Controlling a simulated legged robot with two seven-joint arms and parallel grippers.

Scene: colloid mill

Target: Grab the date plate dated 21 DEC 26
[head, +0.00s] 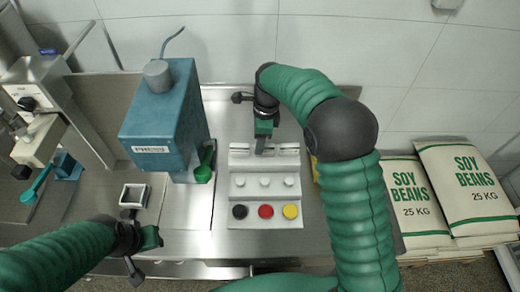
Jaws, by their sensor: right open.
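A pale stepped rack (240,165) stands on the steel bench. Small pale plates sit along its top step, one at the left (240,147) and one at the right (289,147). Any dates on them are too small to read, so I cannot tell which is 21 DEC 26. My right gripper (261,148) is open and points down at the middle of the top step, hiding part of it. I cannot tell if it touches a plate. My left gripper (152,238) is near the bench's front edge, away from the rack; its jaws are unclear.
The rack has pale knobs (264,182) and black, red and yellow buttons (265,211). A blue machine (165,120) with a green handle (204,165) stands left of it. A square metal frame (135,196) lies near my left gripper. Soy bean sacks (465,185) are at right.

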